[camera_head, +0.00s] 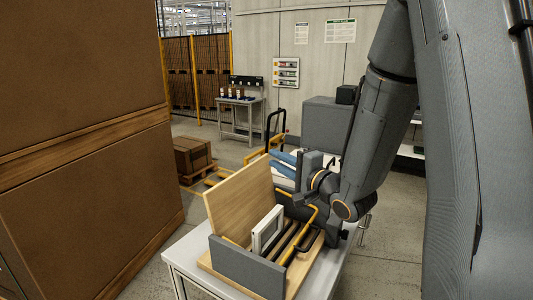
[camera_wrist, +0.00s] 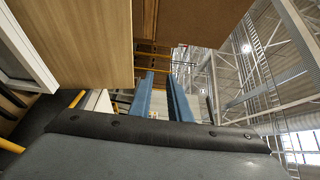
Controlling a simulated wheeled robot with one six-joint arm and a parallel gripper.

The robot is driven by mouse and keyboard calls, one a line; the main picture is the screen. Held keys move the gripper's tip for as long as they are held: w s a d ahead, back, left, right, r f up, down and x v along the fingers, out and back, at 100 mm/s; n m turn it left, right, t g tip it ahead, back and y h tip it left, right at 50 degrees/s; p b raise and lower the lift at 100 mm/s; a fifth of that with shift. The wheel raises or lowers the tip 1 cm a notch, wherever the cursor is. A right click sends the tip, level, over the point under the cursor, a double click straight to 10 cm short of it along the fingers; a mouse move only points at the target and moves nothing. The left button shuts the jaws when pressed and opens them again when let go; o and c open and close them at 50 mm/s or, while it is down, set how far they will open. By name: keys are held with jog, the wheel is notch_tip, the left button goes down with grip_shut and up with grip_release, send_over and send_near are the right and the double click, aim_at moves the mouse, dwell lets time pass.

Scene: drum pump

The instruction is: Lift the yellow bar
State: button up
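The yellow bar (camera_head: 315,219) is a bent tube standing along the right side of a wooden fixture on a grey table. Pieces of yellow tube show at the left of the wrist view (camera_wrist: 77,98), partly hidden by my gripper's dark body. My gripper (camera_head: 271,161) has two blue fingers, which point left, above and beyond the fixture. The fingers also show in the wrist view (camera_wrist: 160,77), apart with nothing between them. My gripper is open and does not hold the bar.
The fixture has an upright wooden panel (camera_head: 241,203), a dark grey front block (camera_head: 245,267) and a white frame (camera_head: 256,238) inside. The grey table edge (camera_head: 185,274) shows in front. Large brown crates (camera_head: 85,190) stand at left. Open floor (camera_head: 385,255) lies right of the table.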

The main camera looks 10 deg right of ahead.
jog(key=p+x, duration=0.1)
jog(key=x, duration=0.4)
jog(key=shift+w+a, duration=0.1)
jog(key=shift+w, duration=0.2)
jog(key=shift+c, duration=0.3)
grip_shut()
dwell(0.8)
jog(key=shift+o, duration=0.3)
grip_release()
jog(key=b+v, duration=0.2)
jog(key=v, duration=0.6)
